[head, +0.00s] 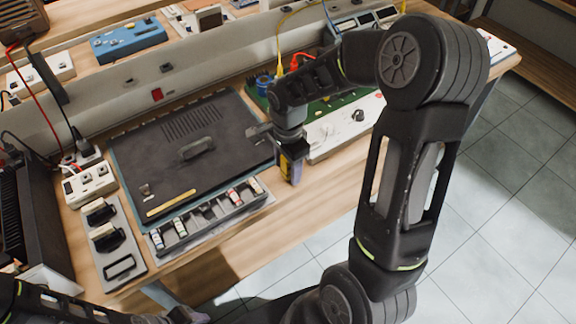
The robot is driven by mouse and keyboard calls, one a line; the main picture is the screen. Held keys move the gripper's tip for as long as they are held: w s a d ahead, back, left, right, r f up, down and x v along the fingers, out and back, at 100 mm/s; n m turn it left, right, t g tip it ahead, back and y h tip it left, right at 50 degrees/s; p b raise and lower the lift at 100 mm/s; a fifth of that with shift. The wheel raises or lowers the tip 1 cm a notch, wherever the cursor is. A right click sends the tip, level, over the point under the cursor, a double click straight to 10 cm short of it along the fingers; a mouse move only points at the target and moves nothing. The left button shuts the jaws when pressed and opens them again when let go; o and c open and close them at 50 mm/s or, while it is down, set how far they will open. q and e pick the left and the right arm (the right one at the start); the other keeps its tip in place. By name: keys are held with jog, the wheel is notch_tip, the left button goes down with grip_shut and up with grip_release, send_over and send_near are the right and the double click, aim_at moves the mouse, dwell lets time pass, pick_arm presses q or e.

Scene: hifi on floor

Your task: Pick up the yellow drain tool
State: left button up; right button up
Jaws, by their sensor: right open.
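The yellow drain tool (171,203) looks like a thin yellow strip. It lies flat near the front left edge of a dark flat hi-fi case (190,150) on the bench. My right gripper (274,152) is open and empty above the right edge of the case, well to the right of and behind the strip. My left gripper (185,316) shows only in part at the bottom edge, low and in front of the bench. Its jaws cannot be made out.
A tray of small parts (212,214) lies in front of the case. A grey plate with black handles (113,240) and a white power strip (90,184) lie to the left. A white panel with a knob (345,126) and a green board stand to the right. A shelf with devices runs behind.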

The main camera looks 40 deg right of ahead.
jog(key=shift+f, duration=0.35)
dwell(0.3)
grip_shut()
dwell(0.5)
